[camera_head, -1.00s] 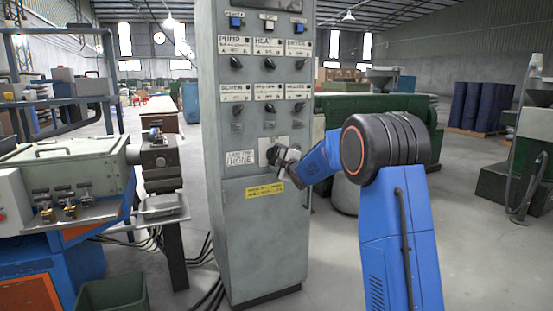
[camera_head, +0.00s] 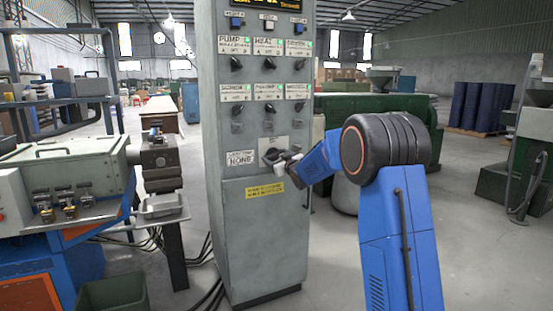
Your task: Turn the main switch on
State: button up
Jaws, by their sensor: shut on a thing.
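The main switch (camera_head: 271,155) is a dark rotary knob low on the front of the tall grey control cabinet (camera_head: 262,220). My gripper (camera_head: 282,160) is at the switch, shut on its knob, and partly hides it. The knob's exact angle is hard to make out. Small green lamps glow beside the labels of the rows of smaller knobs (camera_head: 268,63). The display (camera_head: 268,5) at the cabinet's top is lit with yellow text.
A machine with a grey box top (camera_head: 65,165) and small brass levers stands left of the cabinet. A dark green bin (camera_head: 112,295) and black cables lie on the floor there. A green machine (camera_head: 375,115) stands behind my arm.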

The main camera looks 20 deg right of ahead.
jog(key=shift+f+m, duration=0.15)
jog(key=shift+m, duration=1.35)
jog(key=o, duration=1.1)
jog(key=shift+c, duration=0.2)
jog(key=shift+s, duration=0.15)
jog(key=shift+s+d, duration=0.1)
jog(key=shift+s, duration=0.2)
jog(key=s+d, duration=0.2)
jog(key=s, duration=1.4)
jog(key=shift+s, duration=0.2)
